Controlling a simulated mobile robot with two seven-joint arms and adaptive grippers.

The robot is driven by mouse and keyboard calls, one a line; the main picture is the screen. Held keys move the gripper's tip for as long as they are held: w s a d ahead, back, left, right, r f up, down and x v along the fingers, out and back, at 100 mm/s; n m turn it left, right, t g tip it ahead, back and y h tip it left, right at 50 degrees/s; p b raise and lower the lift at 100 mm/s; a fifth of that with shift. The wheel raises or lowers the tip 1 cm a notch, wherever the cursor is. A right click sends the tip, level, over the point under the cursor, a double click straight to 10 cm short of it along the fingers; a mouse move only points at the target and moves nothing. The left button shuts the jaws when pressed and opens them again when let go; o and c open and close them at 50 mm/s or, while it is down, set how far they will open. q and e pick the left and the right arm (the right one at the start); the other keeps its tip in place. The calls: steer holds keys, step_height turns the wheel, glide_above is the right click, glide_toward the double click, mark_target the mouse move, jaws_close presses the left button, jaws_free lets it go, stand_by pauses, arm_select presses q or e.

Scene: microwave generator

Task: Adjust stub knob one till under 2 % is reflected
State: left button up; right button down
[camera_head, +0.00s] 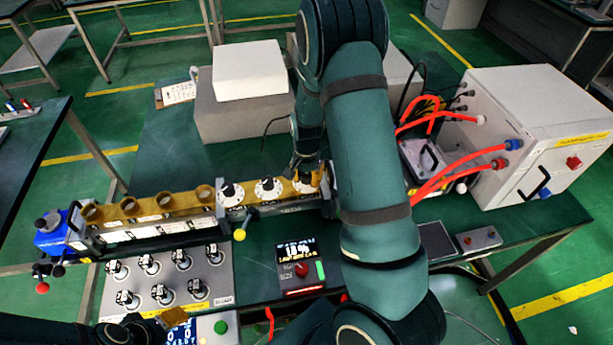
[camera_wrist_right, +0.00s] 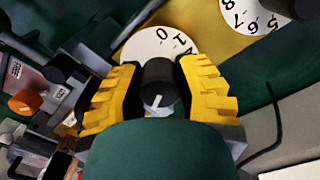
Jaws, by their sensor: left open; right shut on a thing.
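In the right wrist view, my right gripper (camera_wrist_right: 160,90) is shut on a black knob (camera_wrist_right: 158,78) with a white pointer line, over a white dial (camera_wrist_right: 158,44) marked 0 and 1. I cannot read which stub number it has. A display (camera_head: 297,250) shows a percent figure too small to read surely. My left gripper (camera_head: 174,317) is open and empty at the bottom.
A white cabinet (camera_head: 540,135) with red hoses (camera_head: 455,170) stands at the right. Grey and white boxes (camera_head: 248,75) stand behind. A neighbouring dial (camera_wrist_right: 250,14) is close to my right fingers.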

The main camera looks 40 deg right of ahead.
steer(key=shift+w+d, duration=0.1)
steer(key=c, duration=0.6)
jaws_free()
step_height(320, 180, up, 12)
stand_by(0.6)
